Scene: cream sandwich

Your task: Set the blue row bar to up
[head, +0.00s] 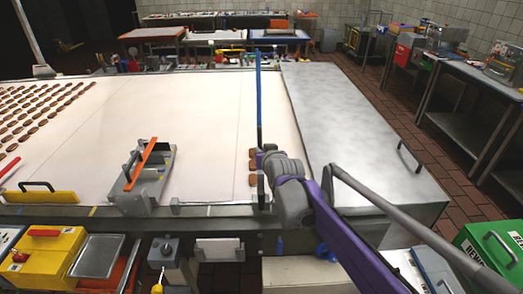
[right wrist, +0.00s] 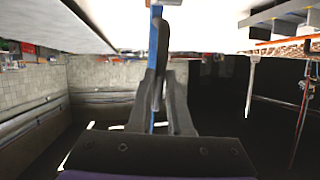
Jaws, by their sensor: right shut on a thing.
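The blue row bar (head: 258,98) is a long thin bar at the right end of the white conveyor belt (head: 205,130), near the grey metal cover. In the head view it runs straight up the picture from my right gripper (head: 262,158). In the right wrist view the blue bar (right wrist: 154,42) passes between the fingers of my right gripper (right wrist: 161,78), which is shut on it. The gripper hides the bar's near end in the head view. I cannot tell its exact tilt. My left gripper is not in view.
More rows of biscuits (head: 30,105) lie at the left. A grey bracket with an orange bar (head: 141,163) stands on the belt's near edge. The grey metal cover (head: 345,130) is to the right.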

